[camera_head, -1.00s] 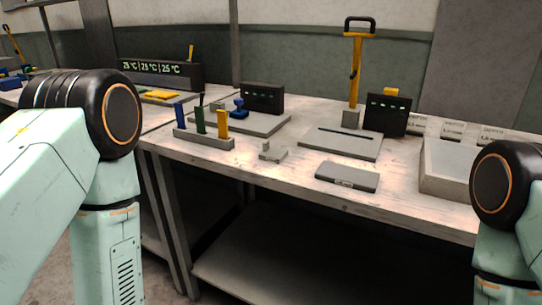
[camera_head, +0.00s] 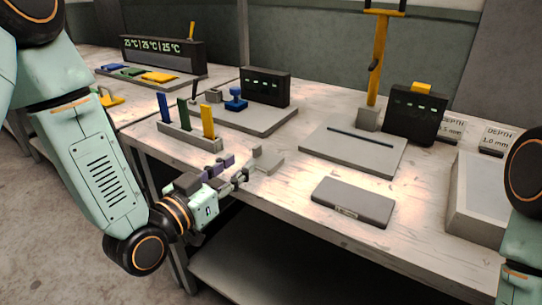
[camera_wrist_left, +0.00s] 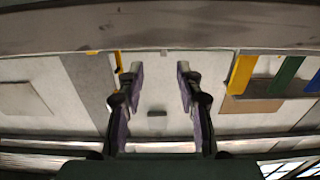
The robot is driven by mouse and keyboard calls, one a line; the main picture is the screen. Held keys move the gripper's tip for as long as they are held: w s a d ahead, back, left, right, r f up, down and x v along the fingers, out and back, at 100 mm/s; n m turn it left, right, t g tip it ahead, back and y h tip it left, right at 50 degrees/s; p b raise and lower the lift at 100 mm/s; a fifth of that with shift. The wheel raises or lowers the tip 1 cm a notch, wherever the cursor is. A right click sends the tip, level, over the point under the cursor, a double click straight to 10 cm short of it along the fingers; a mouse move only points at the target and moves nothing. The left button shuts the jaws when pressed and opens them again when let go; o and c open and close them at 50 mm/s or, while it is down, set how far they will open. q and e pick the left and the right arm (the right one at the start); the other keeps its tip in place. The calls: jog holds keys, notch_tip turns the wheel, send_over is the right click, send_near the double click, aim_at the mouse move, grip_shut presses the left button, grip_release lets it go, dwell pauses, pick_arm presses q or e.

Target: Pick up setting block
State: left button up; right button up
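A small light grey stepped block (camera_head: 265,160), which appears to be the setting block, sits on the bench near its front edge. My left gripper (camera_head: 236,170) is just left of it at the bench's front edge, pointing towards it. In the left wrist view the two fingers (camera_wrist_left: 160,88) are spread apart with nothing gripped. A small grey shape (camera_wrist_left: 157,113) shows between them, but I cannot tell whether it is the block. My right gripper is out of view; only part of my right arm shows at the right edge.
A rack (camera_head: 190,137) with blue, green and yellow pieces stands just behind my left gripper. A flat grey case (camera_head: 353,202) lies right of the block. A slotted plate (camera_head: 352,146) and a grey tray (camera_head: 470,205) are farther right. Bare bench surrounds the block's right side.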

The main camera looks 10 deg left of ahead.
aim_at(255, 147)
pick_arm(q)
jog(key=shift+w+d, duration=0.15)
jog(key=shift+d, duration=0.05)
jog(key=shift+w+d, duration=0.1)
jog(key=shift+w, duration=0.8)
jog(key=shift+w+d+b, duration=0.15)
jog(key=shift+w+b, duration=0.15)
jog(key=shift+w, duration=0.1)
jog(key=x, duration=0.3)
jog(key=b+x, duration=0.1)
jog(key=shift+w+r, duration=0.2)
jog(key=shift+w, duration=0.3)
jog(key=c, duration=0.3)
grip_shut()
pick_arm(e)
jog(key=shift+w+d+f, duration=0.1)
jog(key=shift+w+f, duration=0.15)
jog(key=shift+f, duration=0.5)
pick_arm(q)
jog(key=shift+r, duration=0.15)
